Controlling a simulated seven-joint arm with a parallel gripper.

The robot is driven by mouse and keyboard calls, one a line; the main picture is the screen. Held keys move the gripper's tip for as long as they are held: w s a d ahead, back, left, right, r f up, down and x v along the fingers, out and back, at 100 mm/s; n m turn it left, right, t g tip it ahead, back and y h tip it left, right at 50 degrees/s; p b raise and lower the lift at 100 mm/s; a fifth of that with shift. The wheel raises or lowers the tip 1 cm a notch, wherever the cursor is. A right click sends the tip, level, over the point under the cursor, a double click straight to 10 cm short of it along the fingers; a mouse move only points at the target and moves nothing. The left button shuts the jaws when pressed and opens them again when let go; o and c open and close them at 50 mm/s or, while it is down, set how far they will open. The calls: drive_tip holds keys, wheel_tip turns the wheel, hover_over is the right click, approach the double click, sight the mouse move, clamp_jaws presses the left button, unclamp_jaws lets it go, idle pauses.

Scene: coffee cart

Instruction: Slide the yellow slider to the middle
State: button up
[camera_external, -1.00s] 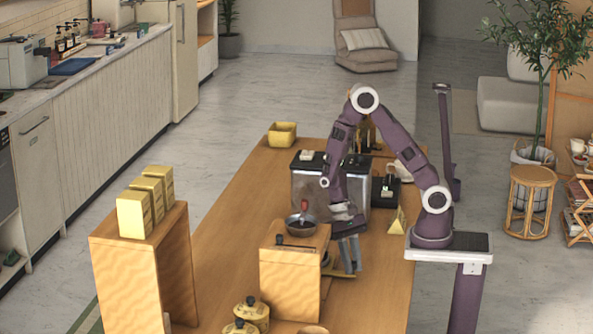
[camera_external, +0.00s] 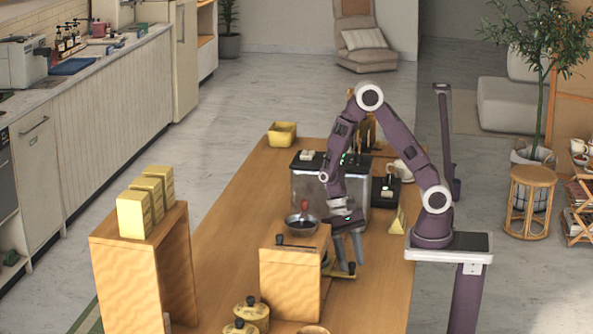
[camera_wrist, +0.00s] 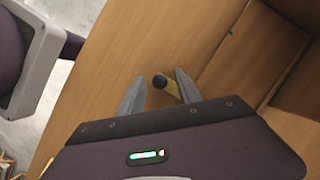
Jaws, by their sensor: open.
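The yellow slider (camera_external: 337,271) is a short yellow piece with a black knob beside the right side of the wooden box (camera_external: 289,285). In the wrist view, its yellow part (camera_wrist: 173,88) and round black knob (camera_wrist: 159,81) lie between my fingertips. My gripper (camera_external: 350,267) is open and points down, with a finger on either side of the knob. In the wrist view, my gripper (camera_wrist: 160,78) has its left finger apart from the knob and its right finger close to the yellow part. I cannot tell whether that finger touches it.
A dark bowl (camera_external: 301,225) with a red-handled tool sits on the box. Yellow lidded pots (camera_external: 250,312) stand in front. A metal-sided machine (camera_external: 308,190) stands behind my gripper. The wooden table (camera_external: 225,250) is clear to the left.

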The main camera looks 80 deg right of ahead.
drive_tip(key=v, duration=0.5)
drive_tip(key=shift+r, duration=0.3)
drive_tip(key=s+d+r+n+t+h, duration=0.1)
drive_tip(key=s+d+r+n+t, duration=0.3)
drive_tip(key=r, duration=0.4)
drive_tip(key=s+d+r+n+t+h, duration=0.2)
drive_tip(key=s+d+r+n+t, duration=0.2)
drive_tip(key=d+r, duration=0.3)
drive_tip(key=shift+s+d+r+n+t, duration=0.2)
drive_tip(key=shift+s+r+n+t, duration=0.2)
drive_tip(key=shift+r+n, duration=0.1)
